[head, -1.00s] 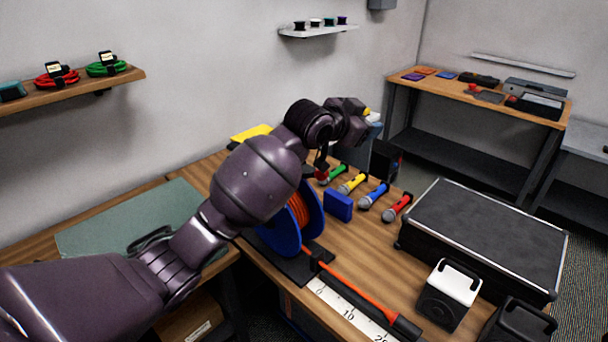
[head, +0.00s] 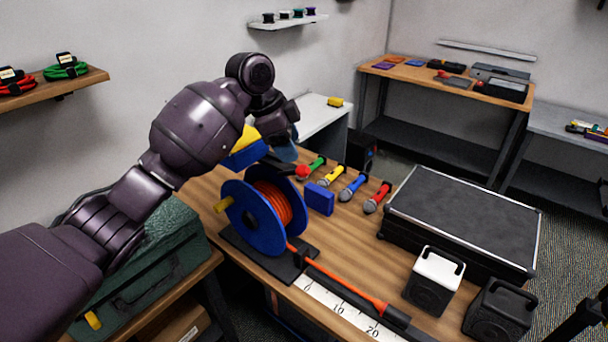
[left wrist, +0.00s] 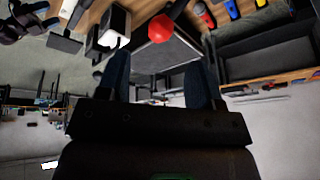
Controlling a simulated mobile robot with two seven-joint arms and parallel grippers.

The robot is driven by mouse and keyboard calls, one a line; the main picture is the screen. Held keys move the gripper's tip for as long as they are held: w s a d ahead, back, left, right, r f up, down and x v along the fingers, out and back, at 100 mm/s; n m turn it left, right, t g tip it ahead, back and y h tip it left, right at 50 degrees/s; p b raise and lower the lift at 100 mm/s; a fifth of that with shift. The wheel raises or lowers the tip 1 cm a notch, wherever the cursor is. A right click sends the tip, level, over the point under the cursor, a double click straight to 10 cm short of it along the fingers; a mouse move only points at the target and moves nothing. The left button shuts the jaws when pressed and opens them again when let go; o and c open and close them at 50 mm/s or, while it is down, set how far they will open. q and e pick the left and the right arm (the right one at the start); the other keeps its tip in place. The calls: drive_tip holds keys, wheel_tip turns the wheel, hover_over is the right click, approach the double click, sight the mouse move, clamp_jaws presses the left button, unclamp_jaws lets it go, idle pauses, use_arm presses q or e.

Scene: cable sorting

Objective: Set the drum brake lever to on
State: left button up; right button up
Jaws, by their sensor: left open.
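The cable drum (head: 255,215) has blue flanges and orange cable and stands on a black base on the wooden bench. Its brake lever has a red ball knob (head: 302,172) on a dark arm, beside the upper right of the drum. The knob also shows in the left wrist view (left wrist: 161,28), beyond the fingertips and apart from them. My left gripper (head: 286,150) is just above and left of the knob, partly hidden by its own wrist. Its two fingers (left wrist: 160,72) are apart with nothing between them. I cannot read any lever marking. My right gripper is not clearly in view.
Several coloured microphones (head: 352,187) and a blue box (head: 319,200) lie right of the drum. A black case (head: 465,215) and a white speaker (head: 434,278) stand farther right. Orange cable runs along a ruler strip (head: 335,304) at the front. A green case (head: 150,260) is at left.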

sight(306, 175)
use_arm(q)
drive_tip(key=p+x, duration=0.1)
drive_tip(key=x, duration=0.9)
drive_tip(key=shift+w+f, duration=0.1)
clamp_jaws()
